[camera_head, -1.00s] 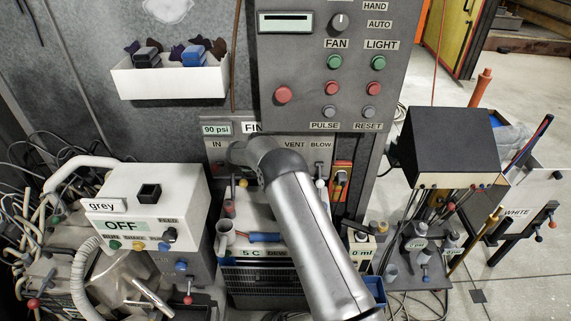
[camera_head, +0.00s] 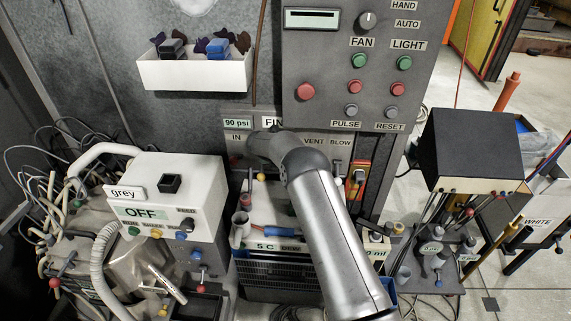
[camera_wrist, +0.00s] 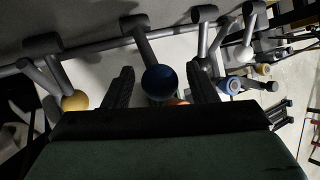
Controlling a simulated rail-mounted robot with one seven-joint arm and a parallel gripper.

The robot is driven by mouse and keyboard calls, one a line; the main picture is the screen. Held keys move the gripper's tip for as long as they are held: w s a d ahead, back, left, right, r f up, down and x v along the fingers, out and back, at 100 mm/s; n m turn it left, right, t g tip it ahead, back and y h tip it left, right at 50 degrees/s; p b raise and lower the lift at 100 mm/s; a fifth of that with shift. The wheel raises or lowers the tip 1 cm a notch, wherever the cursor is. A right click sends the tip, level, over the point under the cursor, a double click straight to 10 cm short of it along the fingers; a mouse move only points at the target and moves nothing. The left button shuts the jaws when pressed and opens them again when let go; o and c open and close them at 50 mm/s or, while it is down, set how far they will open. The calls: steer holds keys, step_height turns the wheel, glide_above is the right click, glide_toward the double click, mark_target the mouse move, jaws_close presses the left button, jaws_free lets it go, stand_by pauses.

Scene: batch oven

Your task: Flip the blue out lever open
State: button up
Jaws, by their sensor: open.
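The blue out lever is in the wrist view, a grey stem ending in a dark blue ball knob (camera_wrist: 160,83). My gripper (camera_wrist: 160,70) is open, with one dark finger on each side of the knob. I cannot tell whether either finger touches it. In the head view my arm covers this lever and my gripper. The lever panel (camera_head: 235,148) there shows the labels IN, VENT and BLOW. The yellow-knobbed lever (camera_wrist: 75,100) is left of the blue one in the wrist view.
A lever with a pale knob (camera_wrist: 245,54) is to the right in the wrist view, and another stem stands close behind my right finger. In the head view, a control panel (camera_head: 325,72) rises above the levers. A white OFF box (camera_head: 190,190) stands left.

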steer(key=b+v, duration=0.3)
steer(key=v, duration=1.4)
steer(key=shift+s+r, duration=0.15)
steer(key=shift+r, duration=0.1)
steer(key=s+d+r+m+g+y, duration=0.1)
steer(key=s+d+r+m, duration=0.45)
steer(key=s+m, duration=0.35)
steer(key=s+d+r+m+g+y, duration=0.15)
steer(key=s+d+r+m, duration=0.35)
steer(key=s, duration=0.7)
steer(key=s+d+f+m+y, duration=0.1)
steer(key=s+d+f+m, duration=0.1)
steer(key=s+m, duration=0.7)
steer(key=s+d+f+m+g+y, duration=0.1)
steer(key=s+d+f+m+y, duration=0.1)
steer(key=s+m, duration=0.8)
steer(key=s, duration=0.6)
steer(key=shift+s+d+f, duration=0.25)
steer(key=shift+s+d, duration=0.05)
steer(key=shift+s, duration=0.05)
